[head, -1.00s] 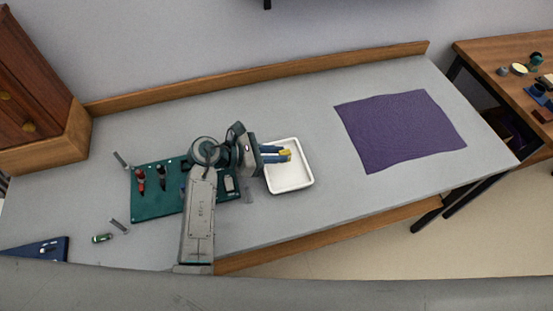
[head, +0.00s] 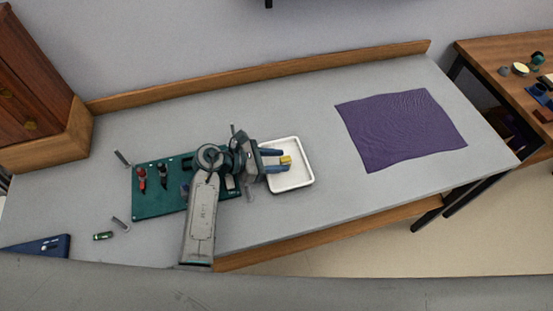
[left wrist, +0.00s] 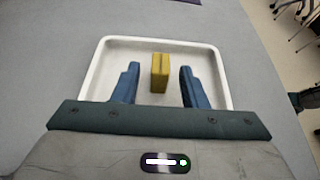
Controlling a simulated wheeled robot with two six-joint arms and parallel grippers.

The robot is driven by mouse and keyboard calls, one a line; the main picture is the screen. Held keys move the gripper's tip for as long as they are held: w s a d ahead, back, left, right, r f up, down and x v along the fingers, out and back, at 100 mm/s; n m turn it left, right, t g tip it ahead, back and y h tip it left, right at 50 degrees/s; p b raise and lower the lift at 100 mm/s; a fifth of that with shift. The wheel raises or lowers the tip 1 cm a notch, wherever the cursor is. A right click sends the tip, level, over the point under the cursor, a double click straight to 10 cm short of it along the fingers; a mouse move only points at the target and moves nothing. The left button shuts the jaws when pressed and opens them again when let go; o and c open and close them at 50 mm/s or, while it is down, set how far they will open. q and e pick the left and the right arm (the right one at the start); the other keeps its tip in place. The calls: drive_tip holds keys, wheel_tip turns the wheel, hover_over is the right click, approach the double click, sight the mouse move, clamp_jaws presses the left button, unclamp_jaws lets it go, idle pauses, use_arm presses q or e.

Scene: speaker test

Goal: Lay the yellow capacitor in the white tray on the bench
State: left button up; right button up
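The yellow capacitor (head: 286,160) is a small yellow block in the white tray (head: 292,186) on the grey bench. In the left wrist view the yellow capacitor (left wrist: 159,73) stands between the two blue fingers, with a gap on each side. My left gripper (head: 278,160) is open over the tray; in the left wrist view my left gripper (left wrist: 157,82) touches nothing with its fingers. The white tray (left wrist: 96,68) surrounds the capacitor, its near wall hidden by my gripper. My right gripper is not in view.
A green mat (head: 158,203) with tools lies left of the tray, partly behind my arm. A purple cloth (head: 400,130) lies on the right. A small green cylinder (head: 103,236) lies at the front left. The bench between tray and cloth is clear.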

use_arm(q)
drive_tip(key=shift+r, duration=0.25)
drive_tip(key=b+v, duration=0.2)
drive_tip(key=v, duration=0.9)
drive_tip(key=shift+a+f, duration=0.15)
drive_tip(key=shift+a, duration=0.05)
drive_tip(key=shift+s+a+r, duration=0.1)
drive_tip(key=shift+a+r, duration=0.15)
drive_tip(key=shift+a, duration=0.05)
idle(0.6)
